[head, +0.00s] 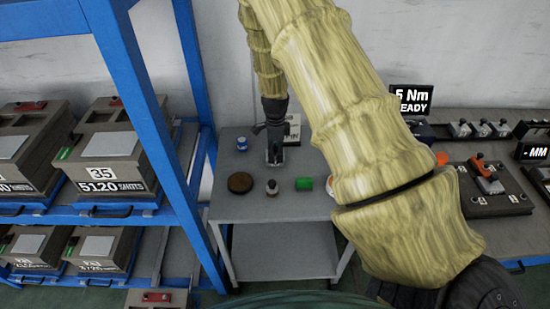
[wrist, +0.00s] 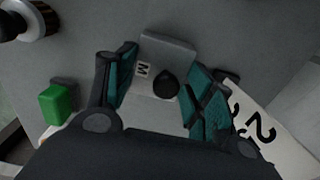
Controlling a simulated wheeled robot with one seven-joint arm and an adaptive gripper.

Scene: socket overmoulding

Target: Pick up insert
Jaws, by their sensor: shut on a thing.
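The insert (wrist: 168,52) is a light grey block with a small "M" label and a dark round knob or hole on its top. In the wrist view it sits between the two teal-padded fingers of my gripper (wrist: 160,92), which is shut on it. In the head view my gripper (head: 274,150) points down at the back of the small grey table, and the insert (head: 275,158) shows only as a small pale patch at its fingertips. I cannot tell whether the insert touches the table top.
The grey table (head: 225,208) also holds a brown disc (head: 240,182), a dark-and-white knob (head: 272,187), a green block (head: 304,183) and a blue-and-white item (head: 242,143). A numbered white card (wrist: 275,130) stands close beside my gripper. A blue rack (head: 135,85) stands left; a workbench (head: 500,225) right.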

